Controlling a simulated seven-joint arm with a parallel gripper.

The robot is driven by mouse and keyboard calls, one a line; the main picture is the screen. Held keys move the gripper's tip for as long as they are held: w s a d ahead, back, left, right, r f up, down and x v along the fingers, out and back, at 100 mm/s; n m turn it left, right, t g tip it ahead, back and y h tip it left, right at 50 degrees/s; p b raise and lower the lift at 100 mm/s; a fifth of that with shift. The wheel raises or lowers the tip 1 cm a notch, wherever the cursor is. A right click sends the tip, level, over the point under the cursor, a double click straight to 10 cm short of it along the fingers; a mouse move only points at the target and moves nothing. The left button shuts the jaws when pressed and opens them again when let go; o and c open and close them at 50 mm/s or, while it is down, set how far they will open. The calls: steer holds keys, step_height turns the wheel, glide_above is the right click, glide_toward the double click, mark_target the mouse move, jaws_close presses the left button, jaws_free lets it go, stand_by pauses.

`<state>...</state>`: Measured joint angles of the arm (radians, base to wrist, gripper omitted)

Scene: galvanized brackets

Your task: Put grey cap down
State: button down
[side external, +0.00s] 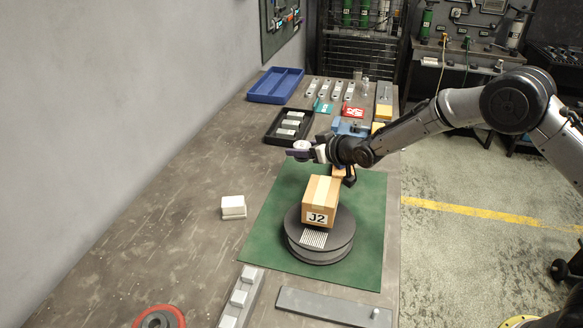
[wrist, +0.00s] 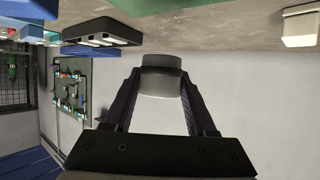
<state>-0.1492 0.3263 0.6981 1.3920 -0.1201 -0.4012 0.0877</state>
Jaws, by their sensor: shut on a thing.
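The grey cap (wrist: 162,77) is a short round piece with a darker band and a paler part. My gripper (wrist: 162,84) is shut on it, with a dark finger on each side. In the side external view the cap (side external: 301,145) shows small and pale at the tip of my gripper (side external: 302,152), which points left. The cap is held above the table, left of the box and near the black tray. Its far side is hidden.
A cardboard box marked J2 (side external: 320,197) stands on a dark round turntable (side external: 336,243) on a green mat (side external: 373,215). A black tray (side external: 272,139) holds pale parts. A blue tray (side external: 262,88) is behind it. A white block (side external: 233,206) sits left; bare table surrounds it.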

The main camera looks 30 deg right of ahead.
glide_above(293, 177)
steer(key=f, duration=0.5)
steer(key=shift+w+a+f, duration=0.15)
steer(key=shift+w+f, duration=0.2)
steer(key=shift+f, duration=1.4)
steer(key=shift+f, duration=0.15)
steer(key=shift+c, duration=1)
jaws_free()
steer(key=shift+s, duration=0.1)
steer(key=shift+s+r, duration=0.35)
steer(key=v, duration=1.1)
steer(key=shift+s, duration=0.1)
